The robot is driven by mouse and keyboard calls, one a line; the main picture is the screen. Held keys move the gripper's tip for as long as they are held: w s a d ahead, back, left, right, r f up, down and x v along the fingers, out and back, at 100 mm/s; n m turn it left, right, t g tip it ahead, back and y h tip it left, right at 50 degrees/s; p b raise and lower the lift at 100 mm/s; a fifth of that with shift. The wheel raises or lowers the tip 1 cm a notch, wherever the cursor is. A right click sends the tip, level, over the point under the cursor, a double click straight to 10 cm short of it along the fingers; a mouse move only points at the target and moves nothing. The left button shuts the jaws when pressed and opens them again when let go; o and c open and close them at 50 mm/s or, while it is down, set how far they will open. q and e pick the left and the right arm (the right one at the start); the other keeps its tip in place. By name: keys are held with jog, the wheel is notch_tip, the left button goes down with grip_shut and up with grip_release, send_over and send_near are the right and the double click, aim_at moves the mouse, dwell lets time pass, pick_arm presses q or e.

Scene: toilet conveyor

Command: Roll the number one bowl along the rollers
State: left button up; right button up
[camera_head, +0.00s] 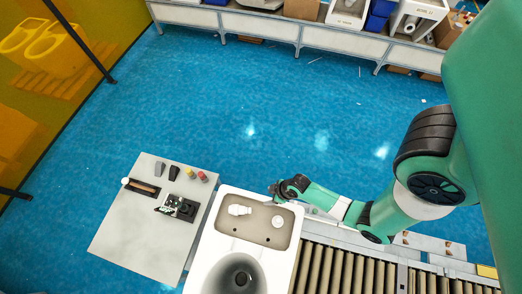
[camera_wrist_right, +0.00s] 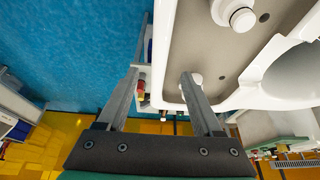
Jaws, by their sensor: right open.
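The white toilet bowl (camera_head: 205,262) stands in the lower middle of the head view, with an open grey-beige tank section at its far end and a dark drain hole nearer me. White fittings sit inside the tank section. My right gripper (camera_head: 277,190) is at the bowl's far right corner. In the right wrist view the gripper (camera_wrist_right: 160,78) is open. The bowl's white rim wall (camera_wrist_right: 166,55) shows between its fingers; I cannot tell whether they touch it. The rollers (camera_head: 350,270) lie right of the bowl. No number is readable on it. My left gripper is not in view.
A grey table (camera_head: 130,235) with small parts and red and yellow buttons (camera_head: 200,175) stands left of the bowl. A long bench (camera_head: 260,28) with bins and white ceramics lines the far side. A yellow translucent screen (camera_head: 60,90) stands at far left.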

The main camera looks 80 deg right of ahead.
aim_at(262, 197)
jog(key=b+x, duration=0.3)
jog(key=x, duration=0.6)
jog(key=shift+w+f, duration=0.1)
jog(key=shift+f, duration=0.05)
grip_shut()
dwell(1.0)
